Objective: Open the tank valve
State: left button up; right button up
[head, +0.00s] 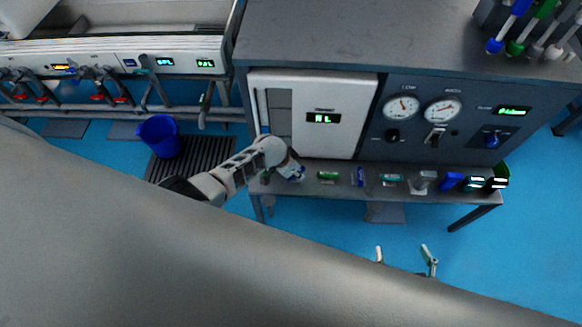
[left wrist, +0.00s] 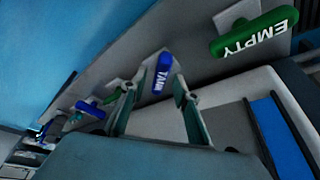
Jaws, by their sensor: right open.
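The tank valve's blue handle (left wrist: 162,73), lettered TANK, shows in the left wrist view on a grey ledge. My left gripper (left wrist: 157,92) is open, and the handle appears in the gap between its fingertips. No grip on it shows. In the head view my left gripper (head: 296,173) is at the left part of the ledge below the white cabinet, where small blue parts show beside it. My right gripper (head: 405,258) is open and empty, in front of the ledge over the blue floor.
A green EMPTY handle (left wrist: 252,35) is close beside the TANK handle. More green and blue handles line the ledge (head: 300,187), including a green one (head: 328,176). A gauge panel (head: 440,125) stands behind. A blue bucket (head: 160,136) is on the floor grate at left.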

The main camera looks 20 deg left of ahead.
pick_arm(q)
jog(key=v, duration=1.1)
jog(key=shift+s+r, duration=0.2)
jog(key=shift+r, duration=0.15)
jog(key=shift+s+a, duration=0.1)
jog(key=shift+a, duration=0.05)
jog(key=s+f+n+t, duration=0.2)
jog(key=s+t, duration=0.1)
jog(key=s, duration=0.6)
jog(key=s+r+t, duration=0.4)
jog(key=s+r, duration=0.3)
jog(key=s, duration=0.3)
jog(key=shift+a+r, duration=0.25)
jog(key=shift+a, duration=0.05)
